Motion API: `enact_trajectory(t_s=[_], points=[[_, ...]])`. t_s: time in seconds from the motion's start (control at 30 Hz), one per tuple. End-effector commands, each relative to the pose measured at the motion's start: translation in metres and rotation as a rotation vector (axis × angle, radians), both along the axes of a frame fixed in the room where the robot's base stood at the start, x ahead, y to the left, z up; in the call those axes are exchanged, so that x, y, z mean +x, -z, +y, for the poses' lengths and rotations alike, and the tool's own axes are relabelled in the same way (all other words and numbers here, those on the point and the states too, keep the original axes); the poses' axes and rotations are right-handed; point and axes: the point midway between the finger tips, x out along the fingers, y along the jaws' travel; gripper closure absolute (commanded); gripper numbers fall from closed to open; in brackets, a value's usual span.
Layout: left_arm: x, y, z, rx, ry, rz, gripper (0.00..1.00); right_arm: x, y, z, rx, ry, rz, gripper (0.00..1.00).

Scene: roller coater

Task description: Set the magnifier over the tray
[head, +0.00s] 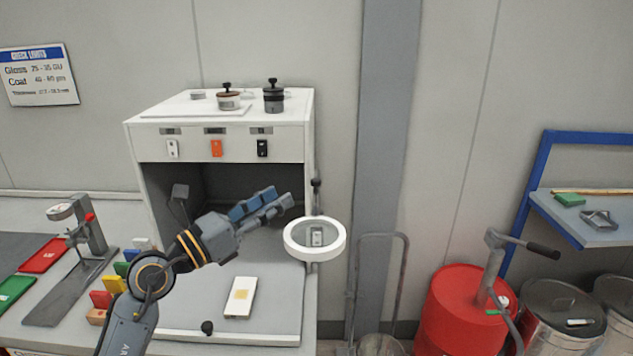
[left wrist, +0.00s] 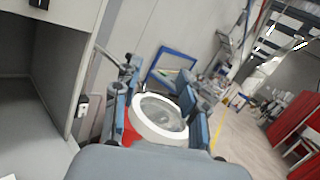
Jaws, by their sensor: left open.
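The magnifier is a white ring with a clear lens (head: 315,256). It hangs at the right front edge of the white cabinet, to the right of the tray. My left gripper (head: 284,204) is just left of and above the ring, its fingers pointing right. In the left wrist view the ring (left wrist: 160,112) shows between the open fingers (left wrist: 160,72); I cannot tell if they touch it. The tray (head: 265,318) is the flat grey surface at the cabinet's open front, with a white plate bearing a yellowish patch (head: 240,298) on it. My right gripper is out of view.
The white cabinet (head: 220,148) carries two lidded pots (head: 273,97) on top. Coloured blocks (head: 101,299) and a stand (head: 88,235) are at left. A red drum (head: 455,310) with a pump is at right.

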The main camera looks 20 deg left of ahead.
Motion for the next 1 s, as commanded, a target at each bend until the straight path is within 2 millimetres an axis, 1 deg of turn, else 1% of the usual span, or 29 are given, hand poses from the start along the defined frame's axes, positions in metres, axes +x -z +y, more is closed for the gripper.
enact_trajectory(t_s=[0.03, 0.1, 0.2, 0.3, 0.37, 0.47, 0.8, 1.0], points=[[0.006, 0.004, 0.007, 0.088, -0.024, 0.017, 0.58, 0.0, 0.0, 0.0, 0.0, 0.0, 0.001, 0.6], [0.012, 0.011, 0.016, 0.183, -0.053, 0.042, 0.58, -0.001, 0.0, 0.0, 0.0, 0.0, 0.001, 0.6], [0.017, 0.017, 0.023, 0.251, -0.075, 0.066, 0.58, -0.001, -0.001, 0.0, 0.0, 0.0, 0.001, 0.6], [0.023, 0.018, 0.023, 0.265, -0.081, 0.075, 0.58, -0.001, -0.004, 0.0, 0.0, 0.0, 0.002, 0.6], [0.028, 0.017, 0.019, 0.263, -0.079, 0.075, 0.58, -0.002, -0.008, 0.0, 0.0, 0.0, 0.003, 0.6], [0.043, 0.015, 0.01, 0.261, -0.076, 0.075, 0.58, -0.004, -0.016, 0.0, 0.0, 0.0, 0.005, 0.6], [0.106, 0.015, -0.025, 0.258, -0.077, 0.075, 0.58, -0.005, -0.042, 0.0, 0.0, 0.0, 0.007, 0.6], [0.13, 0.017, -0.038, 0.261, -0.078, 0.074, 0.58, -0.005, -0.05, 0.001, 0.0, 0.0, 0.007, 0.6]])
